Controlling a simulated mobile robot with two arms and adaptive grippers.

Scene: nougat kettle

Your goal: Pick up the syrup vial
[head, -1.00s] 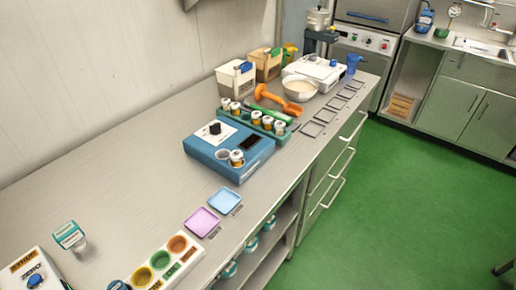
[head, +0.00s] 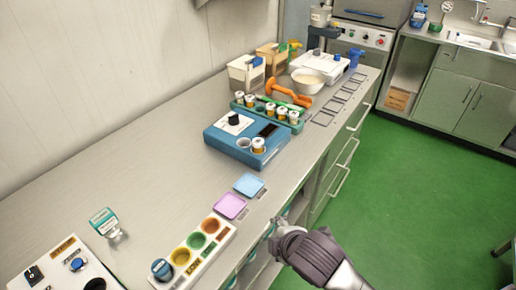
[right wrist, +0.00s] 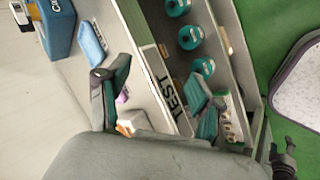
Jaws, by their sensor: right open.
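One white-capped amber vial (head: 258,146) stands in the blue device (head: 225,146), beside an empty round well. Several similar vials (head: 268,110) stand in the green rack (head: 291,127) behind it. Their labels are too small to tell which holds syrup. My right gripper (head: 279,228) is low at the bench's front edge, right of the coloured-well block and well short of the vials. In the right wrist view (right wrist: 160,76) its two fingers are apart with nothing held between them. The blue device shows at that view's top left. My left gripper is not in view.
Blue (head: 249,185) and pink (head: 230,206) pads lie between my gripper and the device. A block with coloured wells (head: 225,231) and a stamp-like item (head: 105,223) are nearer. Teal-topped items (right wrist: 189,38) sit on the shelf below. The bench's left middle is clear.

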